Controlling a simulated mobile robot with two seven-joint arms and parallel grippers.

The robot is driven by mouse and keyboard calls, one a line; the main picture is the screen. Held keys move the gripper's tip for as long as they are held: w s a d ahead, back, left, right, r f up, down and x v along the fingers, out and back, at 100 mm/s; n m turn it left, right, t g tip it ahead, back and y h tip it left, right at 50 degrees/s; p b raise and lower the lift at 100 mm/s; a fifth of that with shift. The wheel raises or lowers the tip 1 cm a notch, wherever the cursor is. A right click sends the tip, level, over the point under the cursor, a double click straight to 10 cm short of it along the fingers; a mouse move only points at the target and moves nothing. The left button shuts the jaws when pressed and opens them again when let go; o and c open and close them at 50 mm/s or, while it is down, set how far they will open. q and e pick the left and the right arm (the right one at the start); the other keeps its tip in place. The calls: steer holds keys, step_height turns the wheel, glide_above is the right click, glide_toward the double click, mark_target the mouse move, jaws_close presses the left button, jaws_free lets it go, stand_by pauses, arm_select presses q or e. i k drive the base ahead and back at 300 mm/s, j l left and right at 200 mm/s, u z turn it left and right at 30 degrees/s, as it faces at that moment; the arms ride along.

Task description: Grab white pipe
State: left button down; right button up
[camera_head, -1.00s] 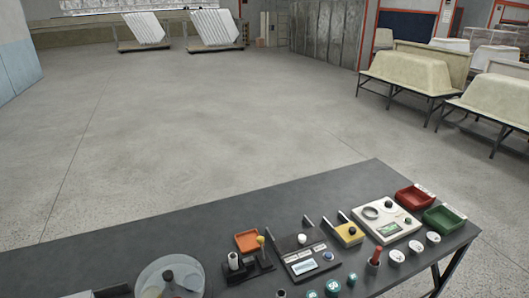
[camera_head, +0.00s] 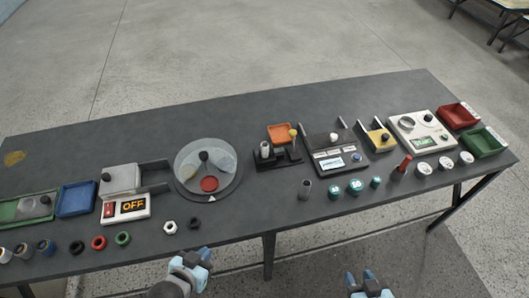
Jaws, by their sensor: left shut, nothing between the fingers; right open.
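A small whitish upright cylinder (camera_head: 265,150), which may be the white pipe, stands in a black holder (camera_head: 284,161) near the middle of the dark table. A grey hollow tube (camera_head: 305,189) stands in front of it, nearer the table's front edge. My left gripper (camera_head: 200,258) is shut and empty, in front of the table's front edge. My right gripper (camera_head: 363,279) is open and empty, further right and also in front of the edge. Both are well apart from the cylinder and the tube.
The dark table (camera_head: 110,143) holds a round clear-lidded dish (camera_head: 208,170), an OFF switch box (camera_head: 126,209), a grey device (camera_head: 336,150), a white scale (camera_head: 415,137), teal-capped pieces (camera_head: 354,187), and red (camera_head: 459,115) and green (camera_head: 485,143) trays. Its back strip is mostly clear.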

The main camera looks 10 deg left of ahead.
mark_target(264, 145)
steer(key=i+l, duration=0.25)
steer(key=i+l+u, duration=0.1)
steer(key=i+l, duration=0.15)
steer(key=l, duration=0.25)
steer(key=i+l, duration=0.25)
steer(key=l+u, duration=0.05)
steer(key=l, duration=0.05)
